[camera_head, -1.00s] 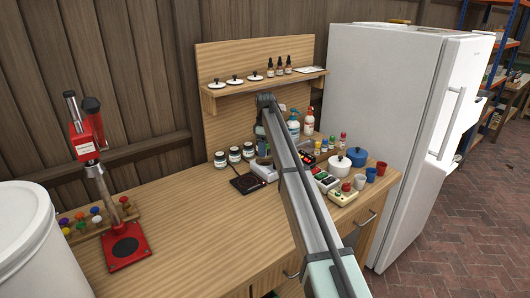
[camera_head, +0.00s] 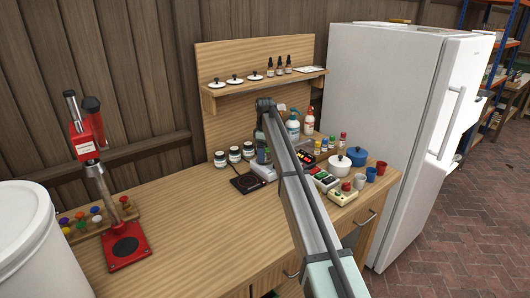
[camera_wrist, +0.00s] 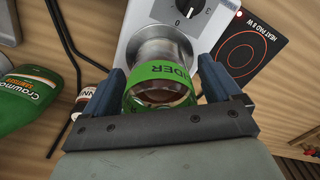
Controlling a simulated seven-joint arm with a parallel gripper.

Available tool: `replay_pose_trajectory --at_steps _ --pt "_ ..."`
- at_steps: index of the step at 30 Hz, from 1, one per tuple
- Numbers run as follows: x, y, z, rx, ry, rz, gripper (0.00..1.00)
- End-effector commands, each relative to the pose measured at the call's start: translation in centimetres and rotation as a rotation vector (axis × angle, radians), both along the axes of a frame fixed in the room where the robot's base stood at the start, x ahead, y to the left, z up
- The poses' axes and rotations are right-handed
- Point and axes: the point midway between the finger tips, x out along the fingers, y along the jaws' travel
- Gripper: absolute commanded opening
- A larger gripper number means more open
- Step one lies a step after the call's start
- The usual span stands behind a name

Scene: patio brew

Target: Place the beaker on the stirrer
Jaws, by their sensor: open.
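A round clear vessel with a green band and brown contents, which I take for the beaker (camera_wrist: 160,90), is between the two fingers of my gripper (camera_wrist: 161,80) in the wrist view. My gripper is open, with a finger close on either side of the beaker. The white stirrer (camera_wrist: 207,33) with a dial is under and beyond it, and the beaker appears over its silvery round part. Whether its base rests there is hard to tell. In the head view the stirrer (camera_head: 265,173) is partly hidden by my arm.
A black heat pad (camera_wrist: 244,48) lies right of the stirrer. A green bottle (camera_wrist: 28,98) shows at left in the wrist view. Lidded jars (camera_head: 234,154) stand behind the heat pad, and a white pot (camera_head: 338,165) is at right.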

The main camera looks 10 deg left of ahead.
Motion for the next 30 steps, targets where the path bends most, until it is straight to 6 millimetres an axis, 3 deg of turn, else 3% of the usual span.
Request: replay_pose_trajectory --at_steps 8,24,30 --pt "0.0 0.0 1.1 0.0 0.0 0.0 0.91" --pt "0.1 0.0 10.2 0.001 -0.001 0.0 0.91" --pt "0.0 0.0 11.9 0.0 0.0 0.0 0.91"
